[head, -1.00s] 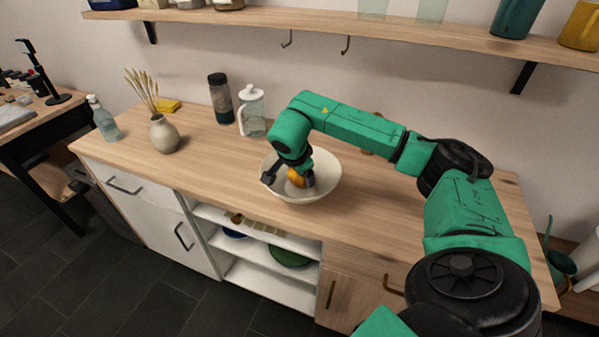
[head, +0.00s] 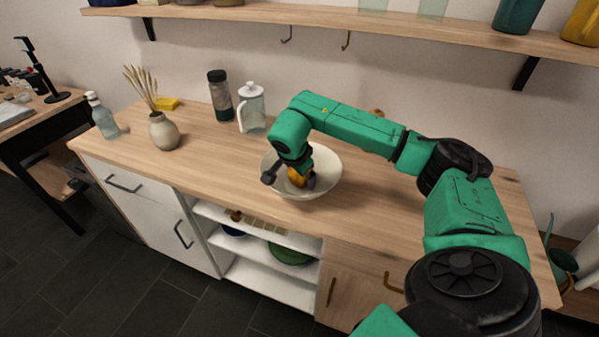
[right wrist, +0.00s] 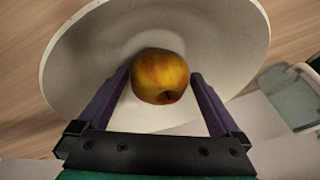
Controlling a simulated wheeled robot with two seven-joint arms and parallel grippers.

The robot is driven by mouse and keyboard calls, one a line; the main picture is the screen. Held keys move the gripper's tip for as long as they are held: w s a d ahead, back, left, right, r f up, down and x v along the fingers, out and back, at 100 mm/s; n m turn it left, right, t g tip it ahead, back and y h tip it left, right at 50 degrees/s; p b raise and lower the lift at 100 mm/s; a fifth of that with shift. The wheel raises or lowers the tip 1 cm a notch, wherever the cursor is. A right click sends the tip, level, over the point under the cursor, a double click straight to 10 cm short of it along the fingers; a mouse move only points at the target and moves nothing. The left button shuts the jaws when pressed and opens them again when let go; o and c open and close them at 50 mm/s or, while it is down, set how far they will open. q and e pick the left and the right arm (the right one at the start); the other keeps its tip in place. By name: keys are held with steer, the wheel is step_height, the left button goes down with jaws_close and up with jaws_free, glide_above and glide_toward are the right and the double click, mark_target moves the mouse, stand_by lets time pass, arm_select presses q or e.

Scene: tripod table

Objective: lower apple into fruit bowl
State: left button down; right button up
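The red-and-yellow apple (right wrist: 160,76) is inside the pale fruit bowl (right wrist: 82,62), low near its floor. It also shows in the head view as an orange-yellow shape (head: 297,177) partly hidden by my gripper. The bowl (head: 328,172) stands upright on the wooden counter. My right gripper (right wrist: 160,80) reaches down into the bowl with one finger on each side of the apple. Narrow gaps show between the fingers and the apple, so it looks open around it. Whether the apple's underside touches the bowl is hidden. My left gripper is not in view.
A glass jug with a white lid (head: 252,108) and a dark bottle (head: 219,97) stand behind the bowl to the left. A vase with dried stalks (head: 164,133) and a spray bottle (head: 103,117) are farther left. The counter (head: 225,160) left of the bowl is clear.

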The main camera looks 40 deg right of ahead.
steer(key=v, duration=1.4)
steer(key=shift+r, duration=0.25)
steer(key=shift+s+a, duration=0.1)
steer(key=shift+a, duration=0.1)
